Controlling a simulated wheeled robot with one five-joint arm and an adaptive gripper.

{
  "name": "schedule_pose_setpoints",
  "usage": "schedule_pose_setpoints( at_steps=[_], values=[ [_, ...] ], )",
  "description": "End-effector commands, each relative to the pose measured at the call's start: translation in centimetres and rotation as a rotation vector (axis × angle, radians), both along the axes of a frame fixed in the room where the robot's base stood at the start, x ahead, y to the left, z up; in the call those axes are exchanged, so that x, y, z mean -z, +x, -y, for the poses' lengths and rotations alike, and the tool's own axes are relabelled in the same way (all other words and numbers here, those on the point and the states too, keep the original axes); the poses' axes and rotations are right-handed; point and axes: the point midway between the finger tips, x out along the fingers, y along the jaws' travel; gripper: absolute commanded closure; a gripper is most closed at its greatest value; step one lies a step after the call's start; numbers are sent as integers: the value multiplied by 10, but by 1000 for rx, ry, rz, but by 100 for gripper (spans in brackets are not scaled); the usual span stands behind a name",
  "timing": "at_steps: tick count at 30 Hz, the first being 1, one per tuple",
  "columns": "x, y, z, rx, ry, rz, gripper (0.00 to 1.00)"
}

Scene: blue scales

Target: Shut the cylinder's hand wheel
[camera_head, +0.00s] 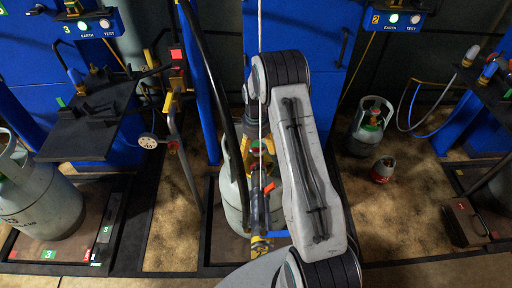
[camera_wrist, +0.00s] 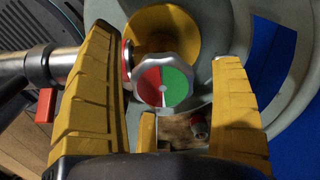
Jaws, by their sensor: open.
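The hand wheel (camera_wrist: 163,78) has a silver rim and a face half red, half green. It sits in front of a yellow round opening in the cylinder's collar (camera_wrist: 225,30). My gripper (camera_wrist: 167,52) is open, with one yellow finger on each side of the wheel. A gap shows between the wheel and the right finger; the left finger is close to the rim, and I cannot tell if it touches. In the head view the grey cylinder (camera_head: 231,205) stands upright on the scale, partly behind my arm, which hides most of the wheel and gripper.
A silver pipe with a red lever (camera_wrist: 46,103) lies left of my gripper in the wrist view. A black hose (camera_head: 205,75) hangs beside the cylinder.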

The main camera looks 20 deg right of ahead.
Motion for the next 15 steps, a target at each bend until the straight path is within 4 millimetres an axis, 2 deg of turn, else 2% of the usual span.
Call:
schedule_pose_setpoints(
  at_steps=[8,11,15],
  values=[
    [-3,1,1,2,-1,3,14],
    [-10,1,1,2,-1,5,14],
    [-29,2,1,2,-1,7,14]
  ],
)
